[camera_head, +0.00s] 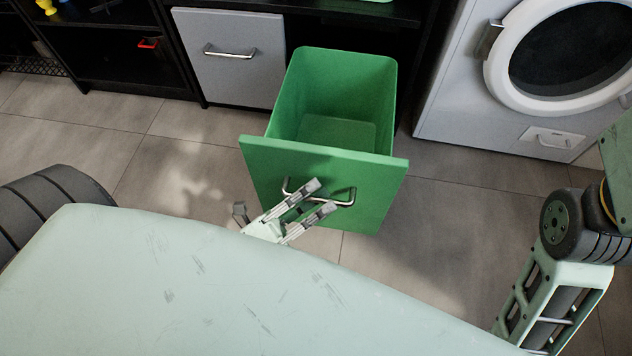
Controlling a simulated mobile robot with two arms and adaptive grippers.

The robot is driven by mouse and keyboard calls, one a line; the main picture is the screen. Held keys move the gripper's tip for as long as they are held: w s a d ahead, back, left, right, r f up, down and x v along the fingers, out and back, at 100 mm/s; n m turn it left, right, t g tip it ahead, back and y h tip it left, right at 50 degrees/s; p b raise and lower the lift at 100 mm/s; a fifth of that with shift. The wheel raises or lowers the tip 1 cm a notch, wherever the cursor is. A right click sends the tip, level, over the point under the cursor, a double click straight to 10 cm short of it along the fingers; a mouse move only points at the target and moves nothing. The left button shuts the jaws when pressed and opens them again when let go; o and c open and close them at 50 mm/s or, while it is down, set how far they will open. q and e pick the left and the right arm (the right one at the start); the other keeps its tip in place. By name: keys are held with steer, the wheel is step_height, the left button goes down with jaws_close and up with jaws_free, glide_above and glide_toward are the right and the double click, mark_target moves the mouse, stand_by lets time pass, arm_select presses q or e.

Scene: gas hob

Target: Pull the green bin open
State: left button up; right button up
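The green bin (388,90) stands pulled out of the black cabinet. Its open, empty inside shows from above, and its flat green front panel (370,215) faces me. A curved metal handle (345,196) is fixed to the panel. My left gripper (323,196) is at the handle, with its two pale fingers apart, one above the other across the bar. I cannot tell whether they touch the bar. My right arm shows at the right edge, but its gripper is out of view.
A grey cabinet door (232,60) with a bar handle is left of the bin. A white washing machine (455,85) stands to the right. Black open shelves (110,45) are at the far left. Grey tiled floor (440,230) is clear around the bin.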

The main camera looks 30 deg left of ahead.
arm_select(q)
steer(key=shift+o, duration=0.6)
steer(key=v, duration=0.7)
steer(key=shift+s+a, duration=0.15)
steer(key=shift+s, duration=0.1)
steer(key=shift+f, duration=0.1)
